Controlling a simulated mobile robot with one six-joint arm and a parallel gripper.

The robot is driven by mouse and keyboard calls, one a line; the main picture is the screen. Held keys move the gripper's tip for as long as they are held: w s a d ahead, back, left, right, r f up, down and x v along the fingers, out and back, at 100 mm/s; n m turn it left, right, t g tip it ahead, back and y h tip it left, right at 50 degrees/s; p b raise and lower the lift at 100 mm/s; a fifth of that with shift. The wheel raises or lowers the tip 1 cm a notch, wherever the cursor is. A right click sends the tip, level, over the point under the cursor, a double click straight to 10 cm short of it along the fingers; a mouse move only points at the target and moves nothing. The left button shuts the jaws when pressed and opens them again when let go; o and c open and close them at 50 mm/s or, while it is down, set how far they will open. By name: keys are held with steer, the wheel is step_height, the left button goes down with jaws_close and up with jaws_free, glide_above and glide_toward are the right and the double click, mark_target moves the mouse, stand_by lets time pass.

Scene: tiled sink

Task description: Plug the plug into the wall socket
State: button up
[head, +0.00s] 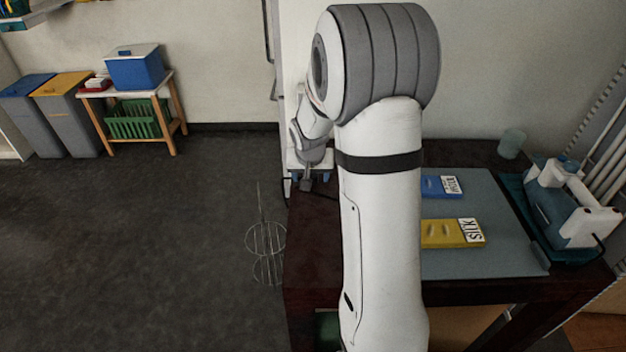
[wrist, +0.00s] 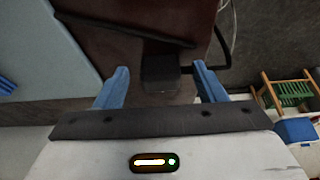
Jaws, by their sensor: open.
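A dark block that looks like the plug (wrist: 161,76) sits between the fingers of my gripper (wrist: 160,69) in the wrist view, with a gap on either side. A black cable runs from it to the right and bends upward. My gripper's blue fingers are spread and do not visibly touch it. In the head view my gripper (head: 306,178) is small and partly hidden, at the far left corner of the dark table, with the dark plug (head: 306,185) at its tip. I cannot make out a wall socket in either view.
On the dark table (head: 310,235), a grey mat (head: 490,255) carries a blue packet (head: 432,186) and a yellow packet (head: 440,234). A wire rack (head: 266,240) stands at the table's left. Floor further left is open.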

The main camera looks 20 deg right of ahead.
steer(key=shift+w+f, duration=0.1)
steer(key=shift+f, duration=0.2)
steer(key=shift+r, duration=0.1)
steer(key=shift+c, duration=0.4)
steer(key=c, duration=0.9)
